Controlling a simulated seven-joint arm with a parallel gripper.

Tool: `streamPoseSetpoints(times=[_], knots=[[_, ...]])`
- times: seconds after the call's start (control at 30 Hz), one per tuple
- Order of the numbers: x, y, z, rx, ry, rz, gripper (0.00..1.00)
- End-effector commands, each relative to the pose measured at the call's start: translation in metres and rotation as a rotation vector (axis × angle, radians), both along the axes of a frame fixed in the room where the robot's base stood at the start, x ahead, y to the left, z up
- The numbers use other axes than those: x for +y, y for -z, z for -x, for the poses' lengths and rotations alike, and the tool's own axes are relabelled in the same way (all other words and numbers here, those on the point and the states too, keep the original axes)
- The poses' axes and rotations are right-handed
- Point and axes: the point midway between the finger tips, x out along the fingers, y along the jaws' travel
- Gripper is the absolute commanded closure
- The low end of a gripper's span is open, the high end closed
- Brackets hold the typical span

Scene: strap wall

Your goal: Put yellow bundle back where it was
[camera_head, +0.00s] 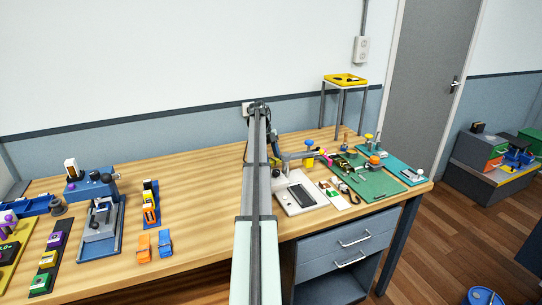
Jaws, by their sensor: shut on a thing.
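I cannot make out a yellow bundle for certain. An orange bundle (144,247) and a blue bundle (165,243) lie side by side on the wooden bench (200,215), left of my arm. Behind them, a blue holder (151,217) carries orange, yellow and dark pieces. A small yellow piece (309,162) shows under a blue knob (310,143), right of my arm; it is too small to identify. My arm runs up the middle of the view. My gripper's fingers are hidden behind it, and so is anything between them.
A blue-grey fixture (100,222) stands at the left, beside a dark strip with coloured blocks (47,260). A pale device (299,194) and a green mat (378,186) lie at the right. A yellow-topped stand (345,79) rises at the back. Bench between holder and arm is clear.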

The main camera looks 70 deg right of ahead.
Motion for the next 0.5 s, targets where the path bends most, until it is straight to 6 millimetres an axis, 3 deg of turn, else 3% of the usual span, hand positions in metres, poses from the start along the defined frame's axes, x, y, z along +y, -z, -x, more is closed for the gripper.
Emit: streamPoseSetpoints(times=[0.2,0.23,0.5], knots=[[-0.0001,0.0033,0.0000,0.000,0.000,0.000,0.72],[0.0000,0.0034,0.0000,-0.001,0.000,0.000,0.40],[0.0000,0.0034,0.0000,0.000,0.000,0.000,0.16]])
